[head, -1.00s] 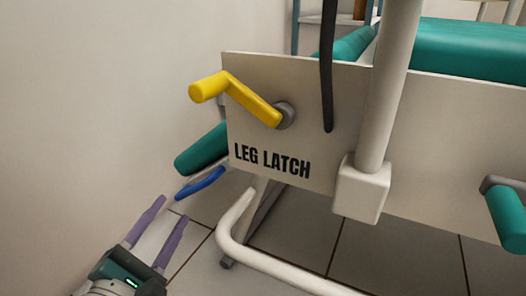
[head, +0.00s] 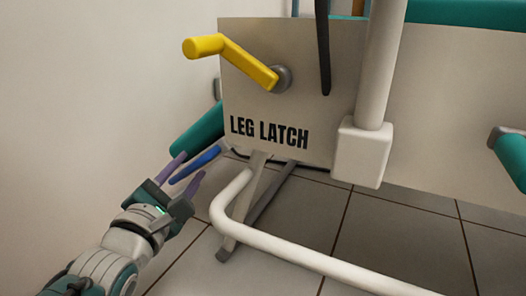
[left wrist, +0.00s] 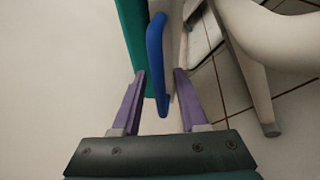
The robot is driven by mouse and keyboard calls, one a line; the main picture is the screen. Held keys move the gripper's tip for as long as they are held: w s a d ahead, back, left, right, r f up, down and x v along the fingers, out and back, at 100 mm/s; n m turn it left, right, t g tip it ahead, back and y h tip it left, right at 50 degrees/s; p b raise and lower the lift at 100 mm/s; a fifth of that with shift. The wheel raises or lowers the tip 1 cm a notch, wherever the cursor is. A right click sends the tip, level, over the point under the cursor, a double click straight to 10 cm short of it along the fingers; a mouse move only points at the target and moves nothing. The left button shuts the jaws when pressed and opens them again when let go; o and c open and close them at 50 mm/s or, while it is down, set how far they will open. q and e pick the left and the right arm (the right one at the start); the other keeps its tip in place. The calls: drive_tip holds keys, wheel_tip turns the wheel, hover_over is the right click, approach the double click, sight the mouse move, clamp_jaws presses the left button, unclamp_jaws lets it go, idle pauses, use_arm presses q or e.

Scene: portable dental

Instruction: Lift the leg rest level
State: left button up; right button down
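The leg rest (head: 197,135) is a teal pad that hangs tilted down behind the left end of the grey panel. A blue handle bar (head: 207,156) runs along its lower side. In the left wrist view the teal pad (left wrist: 132,30) is at the top, and the blue handle (left wrist: 156,60) reaches down between my purple fingertips. My left gripper (head: 188,166) is open, with the end of the handle between its fingers and a gap on each side. The yellow latch lever (head: 240,62) sits on the panel above the words LEG LATCH. My right gripper is not in view.
A white tube frame (head: 290,255) curves along the floor just right of my left gripper. A white post (head: 378,80) stands in front of the panel (head: 300,85). A plain wall (head: 80,100) is close on the left.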

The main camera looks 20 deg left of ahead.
use_arm(q)
drive_tip(key=shift+w+a, duration=0.1)
drive_tip(key=shift+w, duration=0.05)
clamp_jaws()
idle(1.0)
